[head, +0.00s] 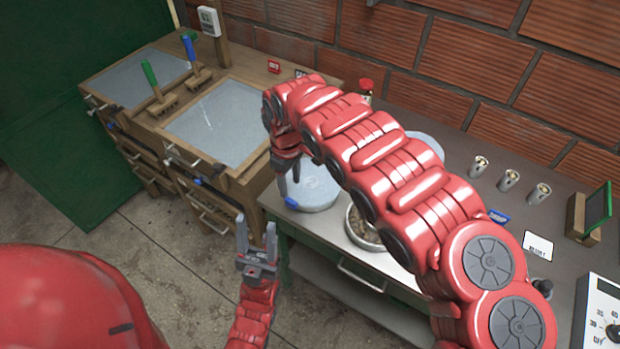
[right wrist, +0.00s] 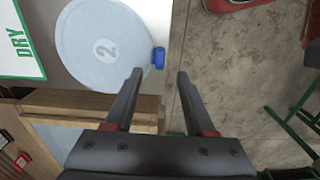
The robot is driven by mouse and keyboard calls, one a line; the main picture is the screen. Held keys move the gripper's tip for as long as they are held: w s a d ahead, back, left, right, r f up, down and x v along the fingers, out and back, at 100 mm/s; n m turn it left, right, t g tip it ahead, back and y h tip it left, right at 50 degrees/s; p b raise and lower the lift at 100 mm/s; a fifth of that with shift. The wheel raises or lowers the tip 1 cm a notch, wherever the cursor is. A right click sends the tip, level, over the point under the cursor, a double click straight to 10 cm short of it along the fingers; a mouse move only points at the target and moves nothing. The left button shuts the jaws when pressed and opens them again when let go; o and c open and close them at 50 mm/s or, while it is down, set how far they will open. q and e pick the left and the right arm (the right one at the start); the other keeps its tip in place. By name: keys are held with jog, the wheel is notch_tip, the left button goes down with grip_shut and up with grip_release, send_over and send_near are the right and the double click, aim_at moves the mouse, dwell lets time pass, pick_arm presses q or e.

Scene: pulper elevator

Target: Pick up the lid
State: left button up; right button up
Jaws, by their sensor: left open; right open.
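A round pale blue-grey lid (head: 318,188) lies at the left end of the grey bench, with a small blue tab (head: 291,202) on its near-left rim. In the right wrist view the lid (right wrist: 102,48) carries a number 2, and its blue tab (right wrist: 158,57) shows between and beyond the fingertips. My right gripper (head: 289,178) is open and empty, pointing down beside the lid's left edge. In the right wrist view its fingers (right wrist: 159,76) are apart. My left gripper (head: 256,226) is open and empty, pointing up, in front of the bench.
A second pale round lid or disc (head: 428,146) is partly hidden behind my right arm. A metal bowl of grainy material (head: 362,238) sits right of the lid. A wooden cabinet (head: 255,182) with handled tools stands left. Several small metal cups (head: 509,180) line the wall side.

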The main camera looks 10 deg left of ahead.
aim_at(291, 200)
notch_tip(291, 200, down, 2)
jog(key=shift+a+f+p, duration=0.1)
jog(key=shift+f+p, duration=0.4)
jog(key=shift+p, duration=0.2)
notch_tip(291, 200, down, 3)
jog(key=shift+s+a+p, duration=0.1)
jog(key=shift+p, duration=0.5)
jog(key=shift+f, duration=0.6)
grip_shut()
